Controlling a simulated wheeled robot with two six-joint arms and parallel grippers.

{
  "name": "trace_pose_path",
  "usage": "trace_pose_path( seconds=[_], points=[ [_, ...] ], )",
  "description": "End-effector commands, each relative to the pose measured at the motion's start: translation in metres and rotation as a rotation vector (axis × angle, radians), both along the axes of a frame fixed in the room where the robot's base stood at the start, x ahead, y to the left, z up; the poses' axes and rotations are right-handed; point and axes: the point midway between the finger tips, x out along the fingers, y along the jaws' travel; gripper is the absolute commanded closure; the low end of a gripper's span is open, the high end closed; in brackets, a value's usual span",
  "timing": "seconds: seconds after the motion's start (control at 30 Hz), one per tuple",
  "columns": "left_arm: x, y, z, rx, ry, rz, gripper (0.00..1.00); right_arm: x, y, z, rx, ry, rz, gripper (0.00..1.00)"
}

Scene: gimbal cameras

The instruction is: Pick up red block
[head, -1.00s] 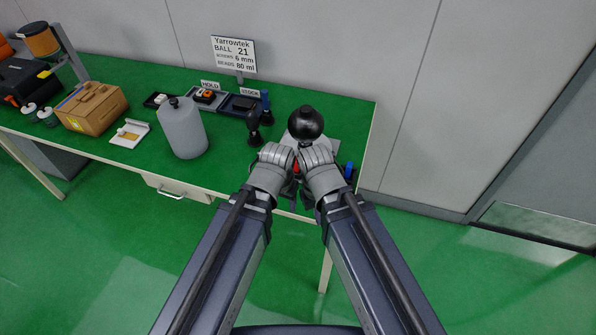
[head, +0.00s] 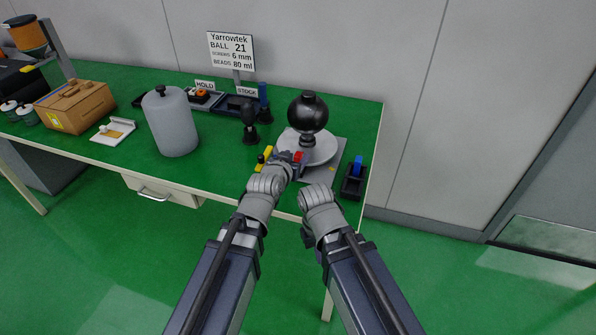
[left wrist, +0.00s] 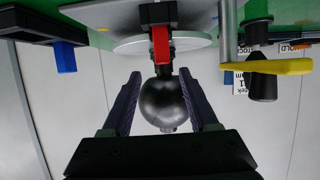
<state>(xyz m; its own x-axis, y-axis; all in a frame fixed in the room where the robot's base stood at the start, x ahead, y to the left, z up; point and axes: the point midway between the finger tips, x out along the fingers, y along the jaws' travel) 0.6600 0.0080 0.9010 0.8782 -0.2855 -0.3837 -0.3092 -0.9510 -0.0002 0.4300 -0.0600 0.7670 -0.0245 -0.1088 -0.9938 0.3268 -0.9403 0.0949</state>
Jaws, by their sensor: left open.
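The red block (head: 298,157) is small and sits at the front of a round light-grey disc (head: 322,149) on the table, beside a black ball on a stand (head: 308,112). In the left wrist view the red block (left wrist: 161,45) shows in front of the disc's dark centre, beyond the fingertips. My left gripper (head: 288,158) is close to the block in the head view. In the left wrist view its fingers (left wrist: 166,76) are apart with nothing gripped; the black ball shows between them, farther off. My right gripper (head: 308,236) is low by the front edge, its fingers mostly hidden.
A yellow lever (head: 266,156) stands just left of the block. A dark holder with a blue piece (head: 355,167) is at the right. A grey canister (head: 170,123), a black knobbed tool (head: 249,124) and a cardboard box (head: 76,107) stand to the left. The right rear corner is clear.

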Motion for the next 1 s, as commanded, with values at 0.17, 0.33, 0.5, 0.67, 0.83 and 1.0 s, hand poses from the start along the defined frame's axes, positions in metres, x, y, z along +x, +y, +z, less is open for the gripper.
trace_pose_path(
  seconds=[0.17, 0.33, 0.5, 0.67, 0.83, 1.0],
  points=[
    [0.004, -0.001, -0.001, -0.001, -0.004, 0.001, 0.40, 0.000, 0.000, -0.002, 0.000, 0.000, 0.000, 1.00],
    [0.020, -0.006, -0.010, -0.001, -0.002, 0.000, 0.40, 0.000, 0.000, -0.010, 0.000, 0.000, 0.000, 1.00],
    [0.024, -0.007, -0.011, -0.001, -0.002, 0.000, 0.40, 0.000, 0.000, -0.011, 0.000, 0.000, 0.000, 1.00],
    [0.032, -0.008, -0.018, 0.000, -0.001, 0.000, 0.40, 0.000, 0.000, -0.019, 0.000, 0.000, 0.000, 1.00],
    [0.052, -0.012, -0.035, -0.001, -0.001, 0.000, 0.40, 0.000, 0.000, -0.035, 0.000, 0.000, 0.000, 1.00],
    [0.068, -0.017, -0.038, 0.000, -0.001, 0.000, 0.40, 0.000, 0.000, -0.038, 0.000, 0.000, 0.000, 1.00]
  ],
)
